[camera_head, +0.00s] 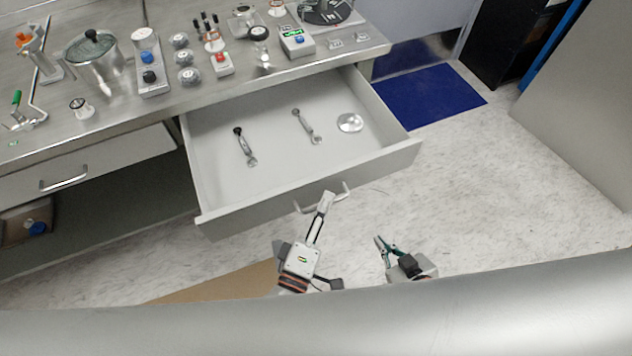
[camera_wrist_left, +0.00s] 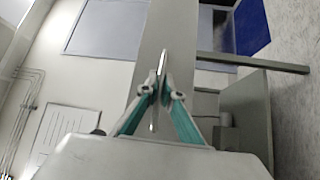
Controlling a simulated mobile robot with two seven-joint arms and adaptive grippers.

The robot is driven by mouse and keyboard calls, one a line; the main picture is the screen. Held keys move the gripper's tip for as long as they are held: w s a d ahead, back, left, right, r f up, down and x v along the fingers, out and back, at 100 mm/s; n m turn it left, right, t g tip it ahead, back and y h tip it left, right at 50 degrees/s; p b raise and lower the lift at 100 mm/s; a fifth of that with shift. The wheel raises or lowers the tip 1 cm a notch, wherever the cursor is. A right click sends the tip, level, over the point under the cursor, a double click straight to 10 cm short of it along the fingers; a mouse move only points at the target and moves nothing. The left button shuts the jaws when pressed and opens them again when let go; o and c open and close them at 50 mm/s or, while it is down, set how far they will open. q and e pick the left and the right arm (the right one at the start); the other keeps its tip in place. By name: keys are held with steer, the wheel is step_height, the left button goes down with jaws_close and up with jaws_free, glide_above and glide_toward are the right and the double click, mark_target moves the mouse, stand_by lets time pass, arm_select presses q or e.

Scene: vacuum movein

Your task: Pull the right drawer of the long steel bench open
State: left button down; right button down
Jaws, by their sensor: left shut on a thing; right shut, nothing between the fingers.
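The right drawer (camera_head: 300,185) of the long steel bench (camera_head: 205,100) stands pulled well out, its inside in plain view. Its bar handle (camera_head: 341,192) is on the front panel. My left gripper (camera_head: 326,200) is at this handle, with its fingers shut on the bar. In the left wrist view the fingertips (camera_wrist_left: 163,95) close around the thin metal handle in front of the drawer front (camera_wrist_left: 165,30). My right gripper (camera_head: 385,245) is shut and empty, in front of the drawer and right of my left gripper, touching nothing.
Two wrenches (camera_head: 245,147) (camera_head: 305,125) and a round clear object (camera_head: 350,122) lie in the drawer. The left drawer (camera_head: 90,165) is shut or nearly so. A pot (camera_head: 95,58) and several fittings stand on the bench. A blue mat (camera_head: 430,95) lies behind; floor on the right is clear.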

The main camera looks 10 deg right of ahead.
arm_select(q)
steer(key=shift+s+d, duration=0.2)
steer(key=shift+s, duration=0.5)
steer(key=shift+s+d, duration=0.2)
steer(key=shift+s, duration=0.5)
arm_select(e)
steer(key=shift+w+r, duration=0.1)
steer(key=shift+r, duration=0.3)
arm_select(q)
steer(key=c, duration=2.2)
jaws_free()
arm_select(e)
steer(key=shift+f, duration=0.15)
steer(key=shift+s+d+f, duration=0.1)
steer(key=shift+s+d, duration=0.05)
steer(key=shift+s, duration=0.05)
